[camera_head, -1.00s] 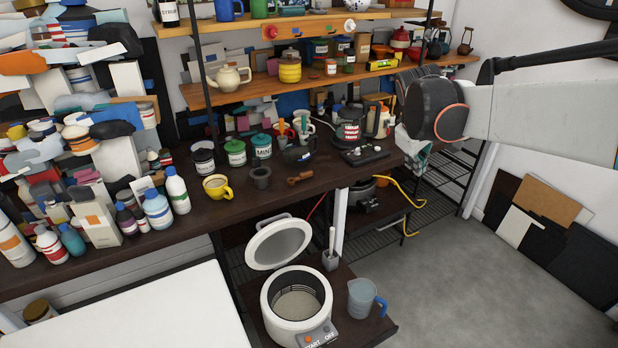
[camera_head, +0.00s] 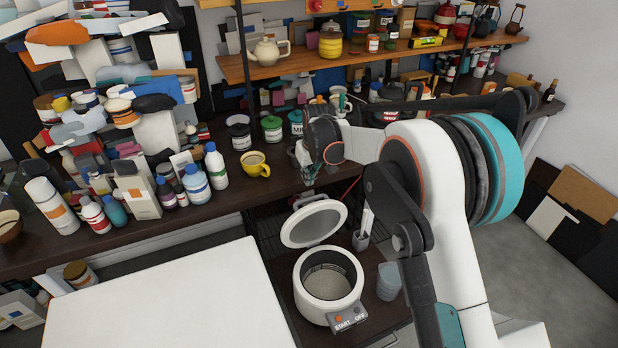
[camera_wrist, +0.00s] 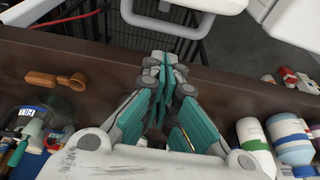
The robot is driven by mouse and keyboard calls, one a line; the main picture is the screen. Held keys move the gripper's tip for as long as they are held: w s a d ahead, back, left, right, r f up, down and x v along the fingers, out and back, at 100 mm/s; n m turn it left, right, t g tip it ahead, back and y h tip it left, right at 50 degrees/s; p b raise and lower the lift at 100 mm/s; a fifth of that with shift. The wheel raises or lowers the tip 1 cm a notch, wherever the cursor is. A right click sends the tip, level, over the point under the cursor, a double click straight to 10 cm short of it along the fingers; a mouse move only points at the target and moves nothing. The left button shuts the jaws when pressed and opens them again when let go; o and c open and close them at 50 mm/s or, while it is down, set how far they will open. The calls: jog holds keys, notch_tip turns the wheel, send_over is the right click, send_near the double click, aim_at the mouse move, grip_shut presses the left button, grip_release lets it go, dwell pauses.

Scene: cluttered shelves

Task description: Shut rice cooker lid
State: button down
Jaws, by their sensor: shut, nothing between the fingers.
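The white rice cooker (camera_head: 314,301) stands on a low dark shelf in the head view, with START and OFF buttons on its front. Its lid (camera_head: 315,222) is open, tilted up at the back with its grey underside showing. The grey inside of the pot is visible. My gripper (camera_head: 308,178) is above the front of the dark counter, behind and above the lid, apart from it. In the wrist view my gripper (camera_wrist: 166,75) has its teal fingers together and empty, over the counter edge. A white rounded part at the top of that view (camera_wrist: 185,14) appears to be the lid.
A clear jug (camera_head: 388,282) stands right of the cooker, partly hidden by my arm. A utensil holder (camera_head: 361,241) is behind it. A white table (camera_head: 160,305) lies to the left. Bottles (camera_head: 195,184) and a yellow cup (camera_head: 255,166) crowd the counter (camera_head: 225,195).

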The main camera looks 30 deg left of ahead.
jog(key=b+x, duration=0.2)
jog(key=x, duration=0.6)
jog(key=shift+d, duration=0.15)
